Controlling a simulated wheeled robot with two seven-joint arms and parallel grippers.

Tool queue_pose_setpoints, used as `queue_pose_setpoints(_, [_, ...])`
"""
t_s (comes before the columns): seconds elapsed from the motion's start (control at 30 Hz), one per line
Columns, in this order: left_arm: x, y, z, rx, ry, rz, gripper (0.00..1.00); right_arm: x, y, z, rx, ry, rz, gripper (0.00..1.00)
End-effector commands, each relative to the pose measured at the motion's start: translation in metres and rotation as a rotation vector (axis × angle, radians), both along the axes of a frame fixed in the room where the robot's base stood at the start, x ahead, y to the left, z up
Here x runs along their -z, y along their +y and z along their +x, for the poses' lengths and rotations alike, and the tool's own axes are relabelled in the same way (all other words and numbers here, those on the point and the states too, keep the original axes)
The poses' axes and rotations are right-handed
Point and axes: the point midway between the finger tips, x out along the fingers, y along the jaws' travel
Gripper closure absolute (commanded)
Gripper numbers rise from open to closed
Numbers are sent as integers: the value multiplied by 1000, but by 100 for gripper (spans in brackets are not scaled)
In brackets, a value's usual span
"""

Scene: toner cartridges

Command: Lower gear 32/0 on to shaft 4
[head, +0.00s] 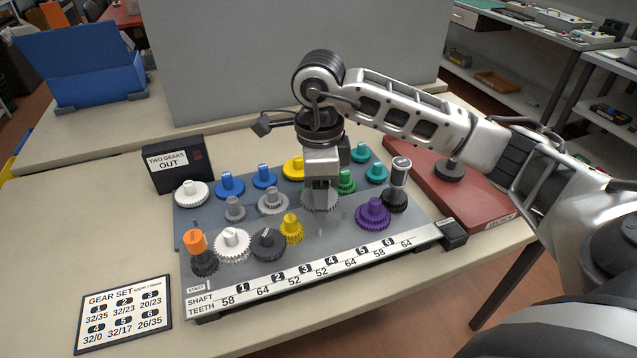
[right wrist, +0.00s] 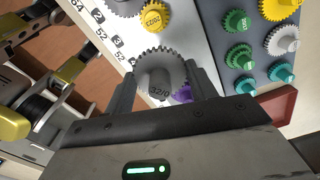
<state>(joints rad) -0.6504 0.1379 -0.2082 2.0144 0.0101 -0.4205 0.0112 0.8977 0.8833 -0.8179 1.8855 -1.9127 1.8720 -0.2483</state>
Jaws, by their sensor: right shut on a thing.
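My right gripper (head: 320,182) is shut on gear 32/0 (head: 308,203), a grey toothed gear with a hub. The gear is over the grey plate, between the yellow gear (head: 291,229) and the purple gear (head: 373,213) in the front row. I cannot tell whether the gear touches a shaft.
The grey board (head: 190,272) carries an orange-topped black gear (head: 204,256), a white gear (head: 232,243) and a dark grey gear (head: 268,244) at left. Blue, yellow, green and teal gears stand behind. A gear set card (head: 123,312) lies front left; a red tray (head: 440,190) is right.

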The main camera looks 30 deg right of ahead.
Motion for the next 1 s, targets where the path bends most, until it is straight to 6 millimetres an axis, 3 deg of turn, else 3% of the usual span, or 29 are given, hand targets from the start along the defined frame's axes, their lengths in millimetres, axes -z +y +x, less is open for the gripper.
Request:
queue_pose_setpoints(0.13, [5,-2,3,6,-17,-8,50,23,0,0,-2,1,1,66])
queue_pose_setpoints(1.0, [8,-3,-5,14,3,-2,50,17,1,0,-3,-1,0,66])
